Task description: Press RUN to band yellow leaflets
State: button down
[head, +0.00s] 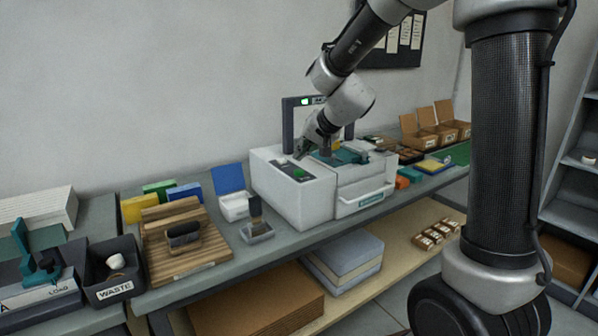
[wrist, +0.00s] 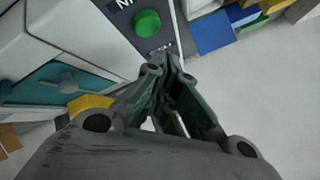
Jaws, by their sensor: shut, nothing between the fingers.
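The white banding machine (head: 305,205) stands on the bench, with a dark control panel (head: 292,171) on its left part. A round green button (wrist: 147,23) sits on that panel in the wrist view, beside partly cut-off lettering; it shows small in the head view (head: 299,173). My gripper (head: 301,153) is shut and empty, over the panel. In the wrist view its fingertips (wrist: 169,63) are close to the button, below and right of it; contact cannot be told. A yellow piece (wrist: 90,103), perhaps the leaflets, lies by the machine's teal part (wrist: 45,85), partly hidden by my gripper.
Left of the machine are a stamp-like tool (head: 256,226), a white box with a blue lid (head: 234,207), a wooden rack (head: 185,240) and a WASTE bin (head: 108,273). Orange and teal blocks (head: 408,175) and open cardboard boxes (head: 425,133) are on the right. A dark frame rises behind the machine.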

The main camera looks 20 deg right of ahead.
jog(key=shift+r, duration=1.75)
